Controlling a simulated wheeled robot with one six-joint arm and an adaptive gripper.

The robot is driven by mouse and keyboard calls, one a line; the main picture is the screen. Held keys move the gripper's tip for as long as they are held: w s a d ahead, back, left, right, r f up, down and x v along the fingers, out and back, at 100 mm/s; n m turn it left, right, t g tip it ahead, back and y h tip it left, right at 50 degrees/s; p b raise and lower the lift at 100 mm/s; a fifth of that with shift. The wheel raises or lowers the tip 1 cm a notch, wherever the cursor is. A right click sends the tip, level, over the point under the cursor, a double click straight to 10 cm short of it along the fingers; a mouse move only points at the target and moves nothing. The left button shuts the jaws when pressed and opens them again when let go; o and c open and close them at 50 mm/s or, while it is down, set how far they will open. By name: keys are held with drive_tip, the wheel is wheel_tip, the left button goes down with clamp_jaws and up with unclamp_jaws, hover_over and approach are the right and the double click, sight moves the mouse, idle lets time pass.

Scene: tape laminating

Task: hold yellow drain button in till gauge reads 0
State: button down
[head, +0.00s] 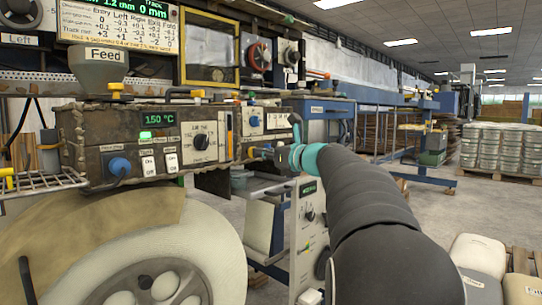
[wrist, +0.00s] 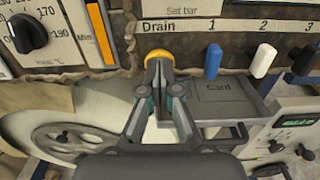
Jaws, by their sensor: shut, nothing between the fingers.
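The yellow drain button (wrist: 158,55) sits under the "Drain" label on the machine front in the wrist view. My gripper (wrist: 160,68) is shut and empty, its fingertips right in front of the button and overlapping its lower part. I cannot tell whether they touch or press it. In the head view my gripper (head: 276,153) reaches the panel's right part from the right. A vertical gauge (wrist: 100,32) with an orange strip and a "Min" mark is left of the button; its reading is not legible.
Blue (wrist: 212,59), white (wrist: 263,61) and black (wrist: 306,60) levers numbered 1 to 3 stand right of the button. A black knob (wrist: 28,34) is at far left. A "Card" tray (wrist: 225,98) juts out below the levers. A large roll (head: 190,250) fills the lower left.

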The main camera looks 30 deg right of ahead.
drive_tip(key=shift+w, duration=0.15)
drive_tip(key=shift+p+x, duration=0.65)
drive_tip(key=shift+x, duration=0.15)
drive_tip(key=shift+a, duration=0.15)
idle(2.2)
drive_tip(key=v, duration=1.4)
